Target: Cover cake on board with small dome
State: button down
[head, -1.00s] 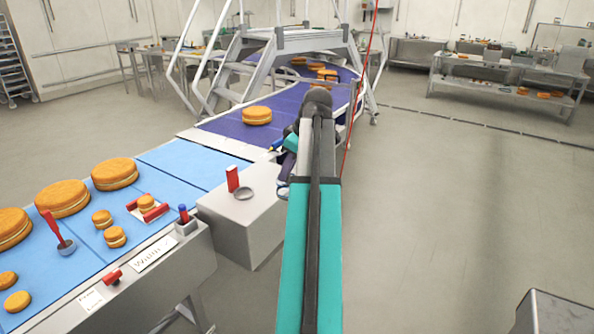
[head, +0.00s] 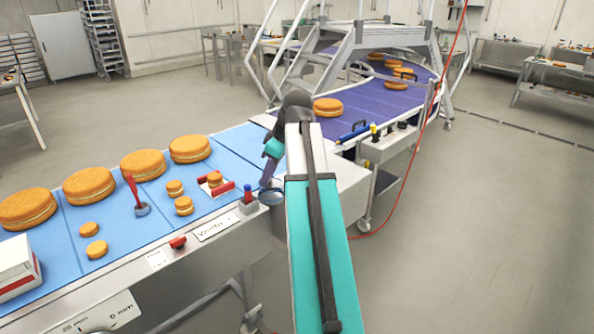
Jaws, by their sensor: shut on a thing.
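The cake (head: 215,177) is a small orange round with a pale filling. It sits on a small white board (head: 204,186) with red pieces at its sides, on the light blue belt. My gripper (head: 268,182) points down to the right of the board and is shut. A small clear, grey-rimmed round thing, which looks like the small dome (head: 271,197), hangs at its tip, apart from the cake. My arm hides part of the area behind it; the fingertips are too small to see clearly.
Small loose cakes (head: 183,205) and a red-handled tool (head: 138,205) lie left of the board. Large cakes (head: 190,148) line the back. A white box (head: 18,268) stands front left.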

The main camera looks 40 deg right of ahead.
jog(key=w+a+f+m, duration=0.1)
jog(key=w+a, duration=0.1)
jog(key=a, duration=0.9)
jog(key=w+a+f+m+h, duration=0.1)
jog(key=w+a+m, duration=0.1)
jog(key=a, duration=0.9)
jog(key=w+a+f+m, duration=0.2)
jog(key=a, duration=0.9)
jog(key=shift+w+a+t+h, duration=0.2)
jog(key=shift+w+t+h, duration=0.1)
jog(key=shift+w+h, duration=0.1)
jog(key=shift+f, duration=0.1)
